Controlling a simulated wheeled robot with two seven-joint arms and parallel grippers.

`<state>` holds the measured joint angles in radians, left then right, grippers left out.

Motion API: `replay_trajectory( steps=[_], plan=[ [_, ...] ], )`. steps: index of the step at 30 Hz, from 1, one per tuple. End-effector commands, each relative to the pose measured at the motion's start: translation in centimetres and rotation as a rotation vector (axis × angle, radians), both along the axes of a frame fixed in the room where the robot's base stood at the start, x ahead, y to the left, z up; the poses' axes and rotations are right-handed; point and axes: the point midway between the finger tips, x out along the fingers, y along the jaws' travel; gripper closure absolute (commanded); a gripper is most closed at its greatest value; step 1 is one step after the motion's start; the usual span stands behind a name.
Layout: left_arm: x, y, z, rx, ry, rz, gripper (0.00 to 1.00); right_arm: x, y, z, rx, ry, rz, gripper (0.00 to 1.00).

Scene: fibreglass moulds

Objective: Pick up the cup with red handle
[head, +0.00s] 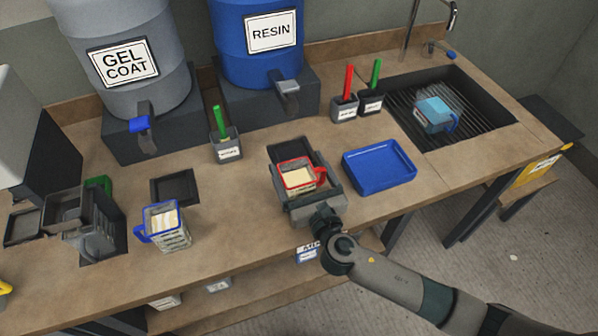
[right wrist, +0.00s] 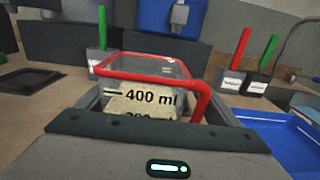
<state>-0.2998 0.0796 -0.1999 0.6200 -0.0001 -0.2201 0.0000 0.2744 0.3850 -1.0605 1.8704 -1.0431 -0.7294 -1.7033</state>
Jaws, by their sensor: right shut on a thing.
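The cup with red handle (head: 299,178) is a clear square measuring cup with a red rim and pale contents. It stands near the front of the bench, in front of the blue resin drum. In the right wrist view the cup (right wrist: 140,98) shows a 400 ml mark, and its red handle is on the right. My right gripper (head: 305,190) is shut on the cup, with a jaw on either side of it. The cup's base is hidden, so I cannot tell whether it touches the bench. My left gripper is not in view.
A blue tray (head: 380,167) lies right of the cup. A blue-handled cup (head: 163,226) stands to the left. Behind are a gel coat drum (head: 125,60), a resin drum (head: 258,45) and holders with green and red sticks. A sink (head: 452,108) with a blue-handled container is at right.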

Motion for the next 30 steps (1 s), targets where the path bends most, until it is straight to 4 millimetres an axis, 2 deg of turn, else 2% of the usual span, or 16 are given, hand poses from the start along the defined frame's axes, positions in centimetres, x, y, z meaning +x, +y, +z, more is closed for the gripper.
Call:
replay_trajectory(
  steps=[5, 18, 24, 30],
  plan=[
    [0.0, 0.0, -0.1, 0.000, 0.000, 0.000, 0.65, 0.0, 0.0, 3.1, 0.004, -0.005, 0.002, 0.50],
    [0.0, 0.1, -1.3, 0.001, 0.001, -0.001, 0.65, -4.2, -7.1, 7.4, -0.001, -0.006, 0.001, 0.50],
    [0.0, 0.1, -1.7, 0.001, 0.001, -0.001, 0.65, -5.4, -9.2, 8.8, 0.000, -0.002, 0.001, 0.50],
    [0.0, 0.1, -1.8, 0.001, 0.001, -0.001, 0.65, -5.9, -10.0, 9.5, -0.001, -0.004, 0.001, 0.50]
  ],
)
